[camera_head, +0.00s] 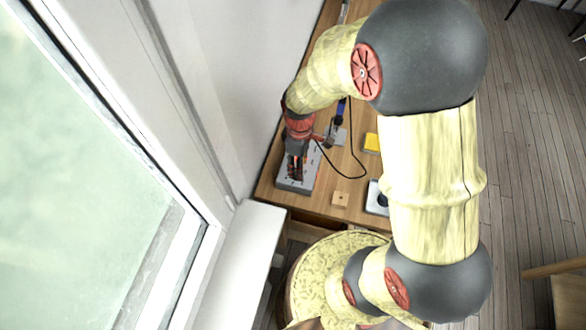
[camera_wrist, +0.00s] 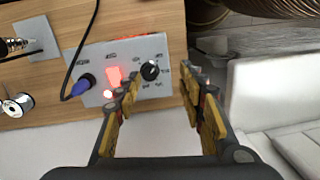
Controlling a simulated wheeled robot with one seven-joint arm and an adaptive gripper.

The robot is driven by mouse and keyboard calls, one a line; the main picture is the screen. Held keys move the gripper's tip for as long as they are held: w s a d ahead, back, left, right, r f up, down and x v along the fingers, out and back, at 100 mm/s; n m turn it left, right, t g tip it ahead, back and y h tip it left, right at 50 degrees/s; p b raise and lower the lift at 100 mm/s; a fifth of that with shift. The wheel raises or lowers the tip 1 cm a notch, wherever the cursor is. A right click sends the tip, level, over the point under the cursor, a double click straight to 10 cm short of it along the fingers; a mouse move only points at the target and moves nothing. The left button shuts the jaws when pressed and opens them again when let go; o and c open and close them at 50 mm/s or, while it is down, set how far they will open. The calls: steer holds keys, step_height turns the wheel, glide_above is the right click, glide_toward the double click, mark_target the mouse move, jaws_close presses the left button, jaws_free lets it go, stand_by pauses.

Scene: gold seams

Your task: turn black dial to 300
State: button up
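The black dial (camera_wrist: 150,71) is a round knob with a pale mark on the right part of the grey station's face. Its printed numbers are too small to read. The grey station (camera_wrist: 100,55) also has a red lit display (camera_wrist: 115,76) and a blue plug (camera_wrist: 84,84) with a black cable. My gripper (camera_wrist: 160,80) is open and empty, with a finger to each side of the dial in the wrist view. I cannot tell how high the fingertips are above it.
A white wall (camera_head: 235,90) runs close along the table's left side.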

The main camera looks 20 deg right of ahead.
steer(key=shift+w+r+n+t, duration=0.3)
steer(key=shift+w+n, duration=0.3)
steer(key=shift+w, duration=0.25)
steer(key=shift+w+n, duration=0.2)
steer(key=shift+n, duration=0.5)
steer(key=shift+f+b, duration=0.5)
steer(key=shift+f, duration=3.4)
steer(key=shift+c, duration=1.3)
steer(key=c, duration=0.8)
